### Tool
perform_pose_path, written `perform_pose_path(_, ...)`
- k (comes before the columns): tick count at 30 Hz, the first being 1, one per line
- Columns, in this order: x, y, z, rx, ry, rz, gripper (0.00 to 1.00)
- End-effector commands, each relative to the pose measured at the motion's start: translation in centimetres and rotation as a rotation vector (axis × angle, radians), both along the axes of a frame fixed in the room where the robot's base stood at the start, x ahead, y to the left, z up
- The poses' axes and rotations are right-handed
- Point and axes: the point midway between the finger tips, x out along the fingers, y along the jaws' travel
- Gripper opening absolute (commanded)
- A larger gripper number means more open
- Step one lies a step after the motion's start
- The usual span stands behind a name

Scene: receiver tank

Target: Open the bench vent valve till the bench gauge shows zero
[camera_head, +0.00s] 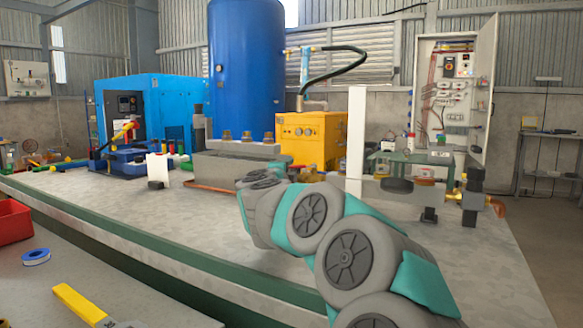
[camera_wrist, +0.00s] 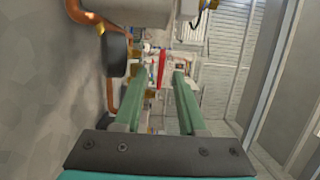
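At the right end of the bench (camera_head: 130,212) in the head view stands a black and brass valve fitting (camera_head: 471,196) with a copper pipe stub. I cannot tell for certain that it is the bench vent valve. No readable bench gauge face shows. My gripper (camera_wrist: 159,76) is open in the wrist view, with two green fingers apart and nothing held between them. In the head view my arm hides the gripper. A copper pipe (camera_wrist: 111,95) and a black part (camera_wrist: 116,55) lie left of the fingers in the wrist view, apart from them.
A grey block with brass fittings (camera_head: 235,168) and a white post (camera_head: 356,135) stand on the bench. A yellow box (camera_head: 312,138), a blue tank (camera_head: 246,75) and an open electrical cabinet (camera_head: 452,95) are behind. The bench's left front is clear.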

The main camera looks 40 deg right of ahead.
Motion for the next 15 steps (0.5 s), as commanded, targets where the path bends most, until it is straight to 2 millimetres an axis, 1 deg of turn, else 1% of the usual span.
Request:
perform_pose_path(1, 0.3, -0.7, 0.0, -0.001, 0.001, -0.005, 0.40)
perform_pose_path(3, 0.8, -1.6, 0.0, -0.001, 0.000, -0.007, 0.40)
perform_pose_path(6, 1.5, -2.5, 0.0, -0.001, 0.001, -0.003, 0.40)
perform_pose_path(10, 1.9, -3.3, 0.0, -0.001, 0.001, -0.002, 0.40)
perform_pose_path(15, 2.1, -3.6, 0.0, -0.001, -0.001, -0.002, 0.40)
